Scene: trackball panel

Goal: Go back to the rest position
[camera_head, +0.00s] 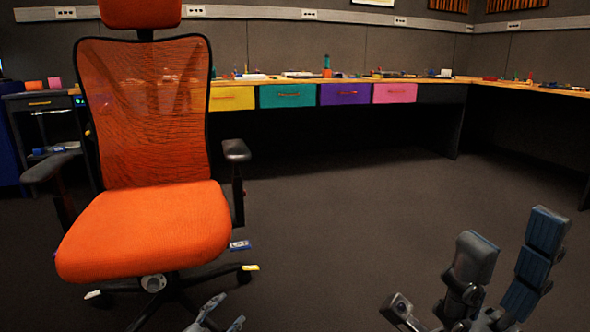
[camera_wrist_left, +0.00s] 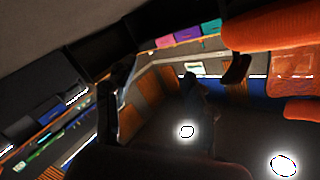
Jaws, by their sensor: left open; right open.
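My left gripper (camera_head: 224,314) shows only its fingertips at the bottom edge of the head view, low in front of the chair's base. The fingertips are apart with nothing between them. My right gripper (camera_head: 512,240) is at the lower right of the head view, its two dark fingers pointing up and spread wide, empty. Both grippers are over open floor, far from the desk. The left wrist view is strongly tilted and partly dark, and I cannot make out the left fingers clearly there.
An orange office chair (camera_head: 150,230) stands close at the left; it also shows in the left wrist view (camera_wrist_left: 285,70). A long desk (camera_head: 345,80) with coloured drawers and small items runs along the back. A dark cart (camera_head: 40,104) is behind the chair. The carpet (camera_head: 350,220) is clear in the middle.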

